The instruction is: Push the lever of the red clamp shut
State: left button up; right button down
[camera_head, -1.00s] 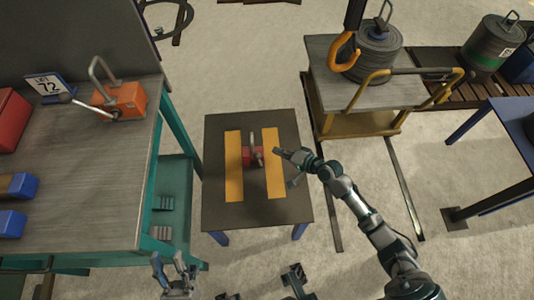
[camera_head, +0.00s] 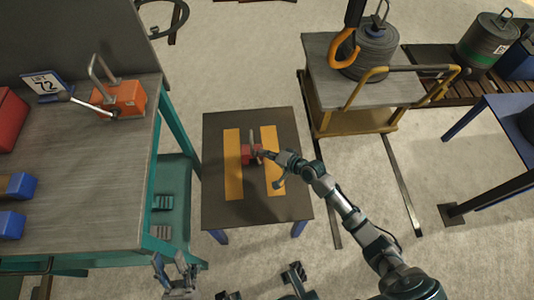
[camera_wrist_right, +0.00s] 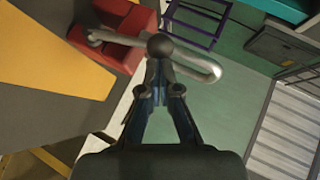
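The red clamp (camera_head: 246,158) sits on a small dark table between two yellow strips. It also shows at the upper left of the right wrist view (camera_wrist_right: 103,52), with a pale metal bar (camera_wrist_right: 200,68) reaching out from it. A dark round knob (camera_wrist_right: 159,46) lies right at my right fingertips. My right gripper (camera_head: 265,154) is at the clamp's right side; in the wrist view its fingers (camera_wrist_right: 160,75) converge and look shut, seemingly touching the knob. My left gripper (camera_head: 170,264) is low at the left, open and empty, away from the clamp.
The small table's front part (camera_head: 250,213) is clear.

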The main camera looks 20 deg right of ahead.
jog(key=a+p, duration=0.2)
jog(key=p, duration=0.1)
jog(key=shift+w+r+h, duration=0.2)
jog(key=shift+w+h, duration=0.15)
jog(key=shift+h, duration=0.05)
pick_arm(q)
jog(key=w+d+f+m+g, duration=0.1)
jog(key=w+f+g, duration=0.4)
jog(key=f+g, duration=0.2)
jog(key=shift+w+d+m+g, duration=0.15)
jog(key=shift+w+m+g, duration=0.15)
jog(key=shift+g, duration=0.2)
jog(key=shift+d, duration=0.1)
pick_arm(e)
jog(key=shift+d, duration=0.1)
pick_arm(q)
jog(key=shift+d+f, duration=0.1)
jog(key=shift+f, duration=0.2)
pick_arm(e)
jog(key=shift+s+d+f, duration=0.15)
jog(key=shift+d, duration=0.25)
jog(key=shift+s+d+f, duration=0.1)
jog(key=shift+d, duration=0.3)
